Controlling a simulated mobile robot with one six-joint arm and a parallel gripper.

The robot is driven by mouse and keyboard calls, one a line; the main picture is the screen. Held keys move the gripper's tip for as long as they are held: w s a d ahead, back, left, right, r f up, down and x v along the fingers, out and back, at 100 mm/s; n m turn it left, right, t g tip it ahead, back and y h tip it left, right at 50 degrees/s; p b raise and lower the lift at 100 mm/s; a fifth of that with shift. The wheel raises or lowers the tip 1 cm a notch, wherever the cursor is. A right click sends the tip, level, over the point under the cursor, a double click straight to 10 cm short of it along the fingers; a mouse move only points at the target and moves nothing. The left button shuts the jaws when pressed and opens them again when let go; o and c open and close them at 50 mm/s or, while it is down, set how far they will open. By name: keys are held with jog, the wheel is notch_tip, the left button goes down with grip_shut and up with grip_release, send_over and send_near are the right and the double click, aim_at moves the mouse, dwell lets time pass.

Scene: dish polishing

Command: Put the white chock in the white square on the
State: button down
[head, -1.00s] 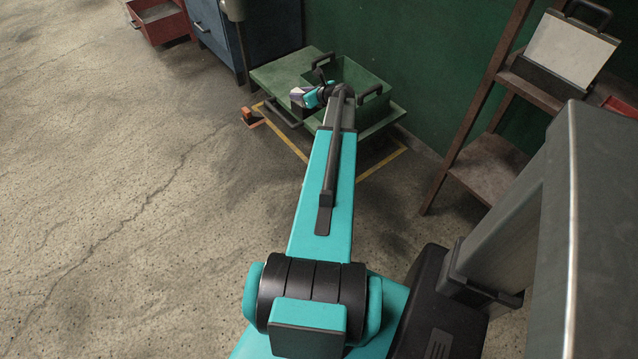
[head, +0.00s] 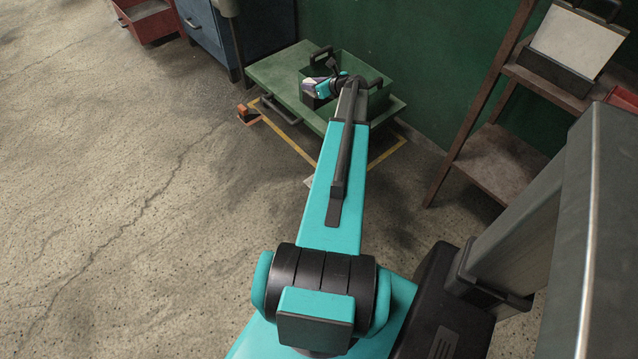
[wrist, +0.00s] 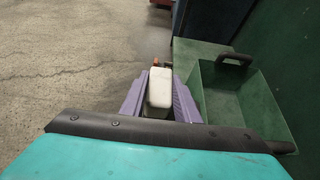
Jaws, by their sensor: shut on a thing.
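The white chock (wrist: 159,88) sits between the two purple fingers of my gripper (wrist: 160,92) in the wrist view, and the fingers are shut on it. In the head view my gripper (head: 316,88) is over the green cart (head: 270,72), just at the near left side of the green bin. The chock cannot be made out clearly there. A small pale patch (head: 308,181) shows on the floor at the near corner of the yellow outline, partly behind my arm. I cannot tell whether it is the white square.
The green bin (wrist: 235,108) with dark handles is to the right of my gripper. An orange chock (head: 248,115) lies on the floor left of the cart. A yellow line (head: 285,140) runs around the cart. A brown shelf (head: 490,165) stands at right.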

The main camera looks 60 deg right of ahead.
jog(key=w+f+b, duration=0.5)
jog(key=f+b, duration=0.4)
jog(key=f, duration=0.8)
jog(key=w+a+f+b, duration=0.1)
jog(key=w+f+b, duration=0.4)
jog(key=f, duration=1.2)
jog(key=w+a+f+b, duration=0.1)
jog(key=w+f+b, duration=0.4)
jog(key=f+b, duration=0.8)
notch_tip(320, 180, down, 5)
jog(key=shift+w+b, duration=0.35)
jog(key=shift+b, duration=0.05)
jog(key=shift+s, duration=0.15)
jog(key=s+d+f+b, duration=0.1)
jog(key=s+b, duration=0.3)
jog(key=s, duration=1)
jog(key=shift+s+d+f, duration=0.15)
jog(key=shift+s, duration=0.05)
jog(key=shift+s+f+b, duration=0.35)
jog(key=shift+f+b, duration=0.35)
jog(key=shift+f, duration=0.25)
jog(key=shift+s+f+b, duration=0.3)
jog(key=shift+f+b, duration=0.35)
jog(key=shift+f, duration=0.25)
